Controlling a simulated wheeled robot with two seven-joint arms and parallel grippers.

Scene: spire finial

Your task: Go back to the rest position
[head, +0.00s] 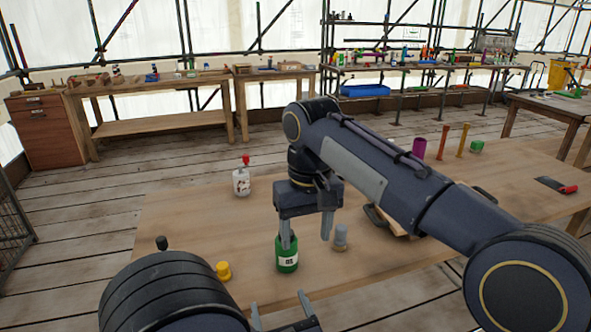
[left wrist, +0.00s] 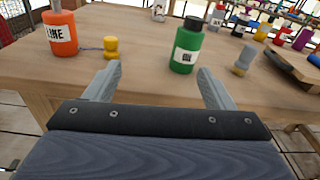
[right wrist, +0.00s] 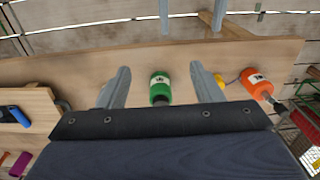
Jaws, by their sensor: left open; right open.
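My right gripper (head: 306,240) is open, pointing down over the table, with one finger overlapping the top of a green labelled bottle (head: 287,260) in the head view. In the right wrist view the bottle (right wrist: 160,90) shows upright between the spread fingers, touching neither. My left gripper (head: 279,302) is open and empty at the table's near edge. In the left wrist view the green bottle (left wrist: 186,52) stands beyond its fingers. An orange bottle (left wrist: 60,34) stands at the left; in the head view my left arm hides most of it.
A yellow piece (head: 223,271) and a grey-blue piece (head: 340,238) stand near the green bottle on the wooden table (head: 190,215). A white bottle (head: 241,183) with a red top is farther back. A dark-handled tray (head: 374,215) lies partly under my right arm. The table's left part is largely clear.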

